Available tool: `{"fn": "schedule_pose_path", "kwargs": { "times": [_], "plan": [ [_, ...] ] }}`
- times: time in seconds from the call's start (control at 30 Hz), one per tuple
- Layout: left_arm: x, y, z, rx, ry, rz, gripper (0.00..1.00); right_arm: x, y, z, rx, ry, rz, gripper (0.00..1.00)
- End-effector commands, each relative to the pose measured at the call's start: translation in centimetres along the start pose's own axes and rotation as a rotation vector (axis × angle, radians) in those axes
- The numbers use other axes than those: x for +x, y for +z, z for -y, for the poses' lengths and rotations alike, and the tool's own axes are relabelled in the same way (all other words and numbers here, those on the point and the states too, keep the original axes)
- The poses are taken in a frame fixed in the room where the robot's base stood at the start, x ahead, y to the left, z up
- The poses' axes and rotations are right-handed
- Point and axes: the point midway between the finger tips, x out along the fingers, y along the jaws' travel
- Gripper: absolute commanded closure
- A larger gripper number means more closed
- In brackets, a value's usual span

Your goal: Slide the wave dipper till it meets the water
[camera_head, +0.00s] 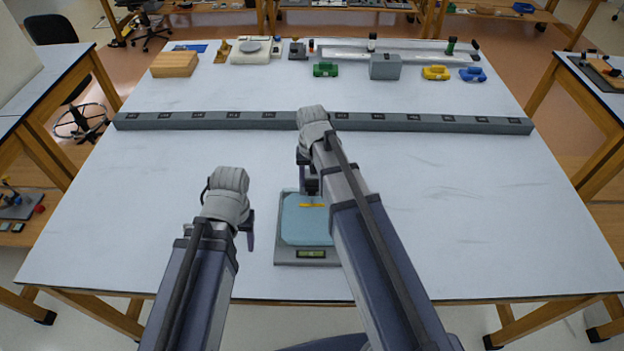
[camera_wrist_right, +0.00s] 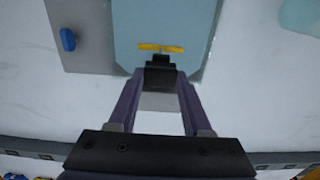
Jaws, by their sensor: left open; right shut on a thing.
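The ripple tank (camera_head: 281,230), a grey-framed tray with pale blue water (camera_head: 306,228), sits near the table's front edge. The wave dipper shows as a yellow bar (camera_head: 313,206) over the far part of the water. The right wrist view shows the yellow bar (camera_wrist_right: 150,47) joined to a black block (camera_wrist_right: 160,75). My right gripper (camera_head: 309,188) is shut on that block. I cannot tell whether the bar touches the water. My left gripper (camera_head: 246,232) is open and empty, left of the tank. My right arm hides part of the tank's right side.
A long grey rail (camera_head: 215,121) with labels crosses the table beyond the tank. A wooden block (camera_head: 174,64), a green car (camera_head: 326,69), a grey box (camera_head: 385,67), a yellow car (camera_head: 436,73) and a blue car (camera_head: 473,75) stand at the back. The right side is clear.

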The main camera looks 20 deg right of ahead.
Motion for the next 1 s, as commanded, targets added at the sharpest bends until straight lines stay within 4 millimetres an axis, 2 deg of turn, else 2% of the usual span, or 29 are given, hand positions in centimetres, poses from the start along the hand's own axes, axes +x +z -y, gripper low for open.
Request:
{"fn": "schedule_pose_path", "kwargs": {
  "times": [0.53, 0.83, 1.0],
  "plan": [
    [0.2, 0.0, 0.0, 0.0, 0.0, 0.0, 0.42, 0.2, 0.0, 0.0, 0.0, 0.0, 0.0, 1.0],
    [3.2, -0.2, -0.3, 0.006, -0.001, 0.0, 0.42, 3.2, 0.0, 0.0, 0.0, 0.001, 0.0, 1.0],
    [3.3, -0.2, -0.3, 0.008, -0.001, 0.0, 0.42, 3.4, 0.0, 0.0, 0.0, 0.001, 0.0, 1.0]
  ]
}}
